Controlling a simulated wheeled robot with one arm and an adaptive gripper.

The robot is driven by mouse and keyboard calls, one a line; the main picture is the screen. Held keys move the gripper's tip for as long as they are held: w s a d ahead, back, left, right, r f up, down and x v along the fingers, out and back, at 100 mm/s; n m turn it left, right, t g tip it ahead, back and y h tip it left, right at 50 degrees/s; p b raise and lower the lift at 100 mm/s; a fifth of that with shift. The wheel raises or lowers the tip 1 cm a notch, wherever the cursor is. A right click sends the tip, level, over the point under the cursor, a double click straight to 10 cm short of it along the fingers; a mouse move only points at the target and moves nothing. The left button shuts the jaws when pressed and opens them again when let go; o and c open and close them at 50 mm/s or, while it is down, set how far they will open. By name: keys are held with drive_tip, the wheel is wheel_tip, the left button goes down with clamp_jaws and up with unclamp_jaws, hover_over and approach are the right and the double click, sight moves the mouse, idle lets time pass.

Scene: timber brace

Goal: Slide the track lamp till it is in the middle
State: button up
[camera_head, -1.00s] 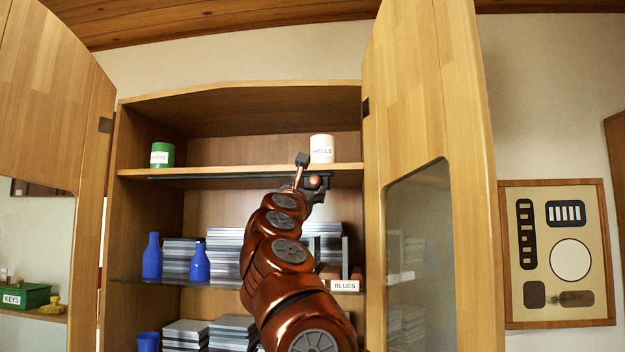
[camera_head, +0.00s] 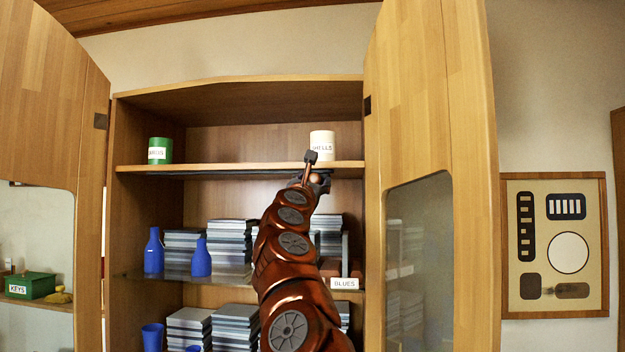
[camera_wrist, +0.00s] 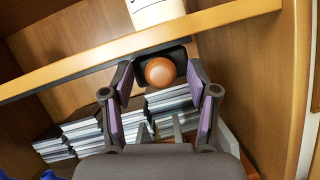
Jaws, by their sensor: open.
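The track lamp shows in the wrist view as a dark block with a round copper knob (camera_wrist: 160,71), just under the shelf edge. In the head view its copper knob (camera_head: 315,178) is near the right end of the dark track (camera_head: 225,174) under the upper shelf. My gripper (camera_wrist: 160,80) is open, with one purple-padded finger on each side of the knob. I cannot tell whether either finger touches it. In the head view my gripper (camera_head: 322,186) is partly hidden behind my arm.
A white SHELLS tin (camera_head: 321,145) stands on the shelf (camera_head: 240,168) just above the lamp, and a green tin (camera_head: 160,151) stands at left. Stacked cases (camera_head: 230,240) and blue bottles (camera_head: 154,252) fill the lower shelf. The open right door (camera_head: 420,100) flanks my arm.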

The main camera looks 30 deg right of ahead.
clamp_jaws()
idle(0.4)
